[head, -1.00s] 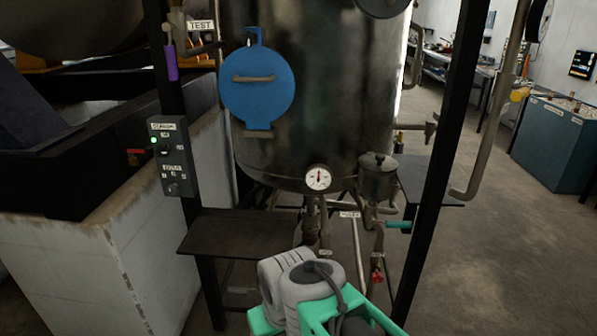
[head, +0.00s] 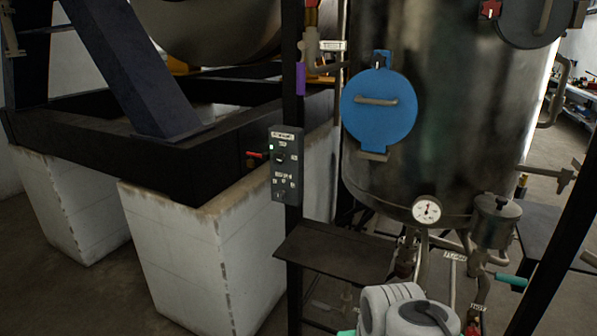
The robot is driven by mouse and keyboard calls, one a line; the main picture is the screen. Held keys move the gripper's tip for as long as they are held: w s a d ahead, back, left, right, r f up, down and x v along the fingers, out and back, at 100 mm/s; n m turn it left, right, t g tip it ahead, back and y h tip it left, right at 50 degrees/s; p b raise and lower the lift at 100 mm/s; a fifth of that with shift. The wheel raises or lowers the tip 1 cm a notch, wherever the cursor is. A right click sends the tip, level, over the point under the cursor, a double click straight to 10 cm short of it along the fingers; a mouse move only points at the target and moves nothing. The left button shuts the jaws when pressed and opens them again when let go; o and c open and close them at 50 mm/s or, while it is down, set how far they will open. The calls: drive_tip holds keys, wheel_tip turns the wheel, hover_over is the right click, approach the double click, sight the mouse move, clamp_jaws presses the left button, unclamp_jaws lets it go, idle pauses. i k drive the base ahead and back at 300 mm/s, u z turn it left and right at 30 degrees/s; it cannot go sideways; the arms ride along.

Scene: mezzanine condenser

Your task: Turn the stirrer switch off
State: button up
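A grey control box (head: 286,168) is fixed to a dark upright post left of the metal tank. It carries small white labels too small to read, so I cannot tell which switch is the stirrer's. My gripper is not in view; only grey-white rounded parts, apparently of my arm, show at the bottom edge, well below and right of the box.
A metal tank (head: 455,110) with a blue round hatch (head: 378,105) stands right of the post. A dark shelf (head: 335,252) juts out below the box. A pale concrete block (head: 190,260) stands at left. A red-tipped lever (head: 257,154) sits beside the box.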

sight(278, 158)
drive_tip(key=u, duration=0.25)
drive_tip(key=i, duration=0.3)
drive_tip(key=u, duration=1.25)
drive_tip(key=i, duration=1.3)
drive_tip(key=u, duration=0.15)
